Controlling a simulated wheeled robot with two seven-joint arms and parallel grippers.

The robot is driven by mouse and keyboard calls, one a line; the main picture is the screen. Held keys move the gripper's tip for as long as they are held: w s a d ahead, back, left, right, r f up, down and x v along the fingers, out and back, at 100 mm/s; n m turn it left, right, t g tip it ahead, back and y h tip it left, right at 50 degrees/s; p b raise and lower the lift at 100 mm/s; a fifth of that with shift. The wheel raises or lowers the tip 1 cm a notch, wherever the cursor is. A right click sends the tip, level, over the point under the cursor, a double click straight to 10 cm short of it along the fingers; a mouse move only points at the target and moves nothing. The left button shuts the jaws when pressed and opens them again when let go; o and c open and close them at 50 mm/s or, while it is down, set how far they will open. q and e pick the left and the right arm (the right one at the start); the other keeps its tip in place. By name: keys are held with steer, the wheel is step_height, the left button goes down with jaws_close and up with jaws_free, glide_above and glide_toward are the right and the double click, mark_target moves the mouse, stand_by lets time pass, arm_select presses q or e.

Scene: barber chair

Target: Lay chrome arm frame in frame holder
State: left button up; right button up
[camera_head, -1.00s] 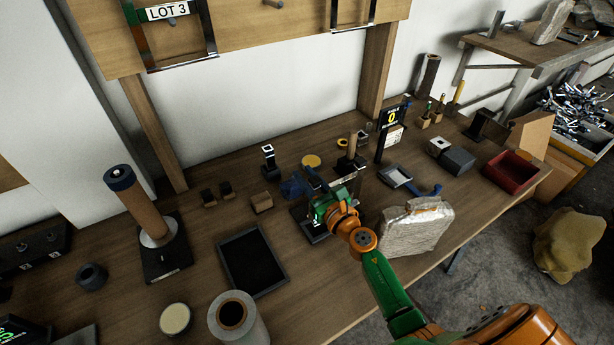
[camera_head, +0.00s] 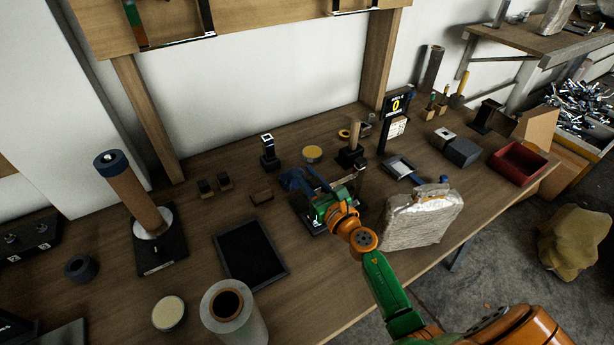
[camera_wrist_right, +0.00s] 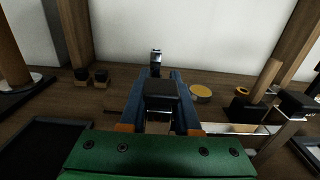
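My right gripper (camera_head: 308,182) is low over the bench, its two blue fingers apart. In the right wrist view the gripper (camera_wrist_right: 161,80) has a black block (camera_wrist_right: 161,95) with chrome under it between the fingers; I cannot tell whether they press on it. A chrome bar, seemingly the chrome arm frame (camera_wrist_right: 240,129), runs right from under the fingers toward a second black block (camera_wrist_right: 297,103). The bar also shows in the head view (camera_head: 343,182). A black base, seemingly the frame holder (camera_head: 316,224), is partly hidden under the gripper. My left gripper is out of view.
A wrapped package (camera_head: 425,218) stands close right of my forearm. A black tray (camera_head: 250,255) lies to the left. A chrome-topped stand (camera_head: 269,155) and a yellow-topped tin (camera_head: 313,152) stand behind the gripper. A red bin (camera_head: 518,162) is farther right.

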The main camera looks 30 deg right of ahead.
mark_target(318, 191)
steer(key=o, duration=0.4)
steer(key=shift+s, duration=0.15)
steer(key=s, duration=0.7)
steer(key=shift+d, duration=0.2)
